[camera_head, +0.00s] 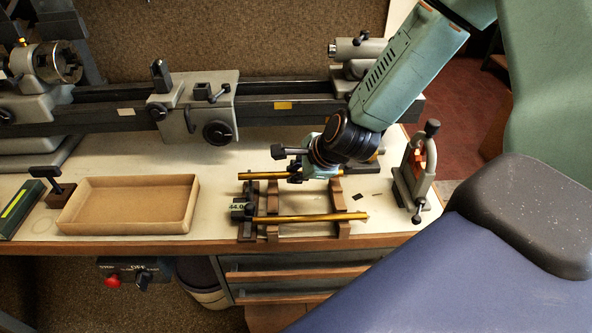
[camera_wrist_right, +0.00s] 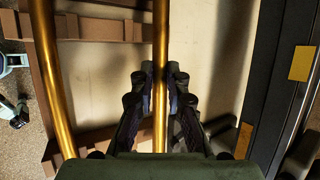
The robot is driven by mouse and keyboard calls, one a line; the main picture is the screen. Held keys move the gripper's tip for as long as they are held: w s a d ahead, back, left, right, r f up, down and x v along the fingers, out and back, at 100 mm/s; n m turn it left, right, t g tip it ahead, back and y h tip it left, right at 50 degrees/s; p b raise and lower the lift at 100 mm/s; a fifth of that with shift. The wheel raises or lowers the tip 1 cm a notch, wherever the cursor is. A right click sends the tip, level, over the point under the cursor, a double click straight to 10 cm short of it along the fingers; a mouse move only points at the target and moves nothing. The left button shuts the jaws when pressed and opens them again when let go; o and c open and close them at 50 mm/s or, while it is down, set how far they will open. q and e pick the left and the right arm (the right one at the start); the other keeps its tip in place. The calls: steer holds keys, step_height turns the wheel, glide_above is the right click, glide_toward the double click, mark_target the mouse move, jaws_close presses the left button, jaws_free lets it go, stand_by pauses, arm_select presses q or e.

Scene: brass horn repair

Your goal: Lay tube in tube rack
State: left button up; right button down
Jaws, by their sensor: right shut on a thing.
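My right gripper (camera_head: 297,176) is shut on a brass tube (camera_head: 262,175), which lies level over the back part of the brown tube rack (camera_head: 274,212). In the right wrist view the fingers (camera_wrist_right: 160,82) close on both sides of this tube (camera_wrist_right: 161,32). A rack rail (camera_wrist_right: 95,28) crosses below it; I cannot tell whether the tube touches the rack. A second brass tube (camera_head: 310,217) lies across the front of the rack, roughly parallel to the held one, and also shows in the wrist view (camera_wrist_right: 47,75). My left gripper is not in view.
An empty shallow wooden tray (camera_head: 128,228) stands left of the rack. A small clamp stand (camera_head: 413,180) is at the right. A grey lathe (camera_head: 195,105) runs along the back. The bench's front edge lies close before the rack.

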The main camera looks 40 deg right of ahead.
steer(key=shift+f, duration=0.35)
steer(key=shift+s+d, duration=0.15)
steer(key=shift+s, duration=0.05)
steer(key=shift+w+f, duration=0.1)
steer(key=shift+w, duration=0.05)
steer(key=shift+f+b, duration=0.25)
steer(key=shift+b, duration=0.3)
steer(key=shift+f, duration=0.2)
steer(key=shift+f+b, duration=0.25)
steer(key=shift+b, duration=0.25)
steer(key=shift+f, duration=0.1)
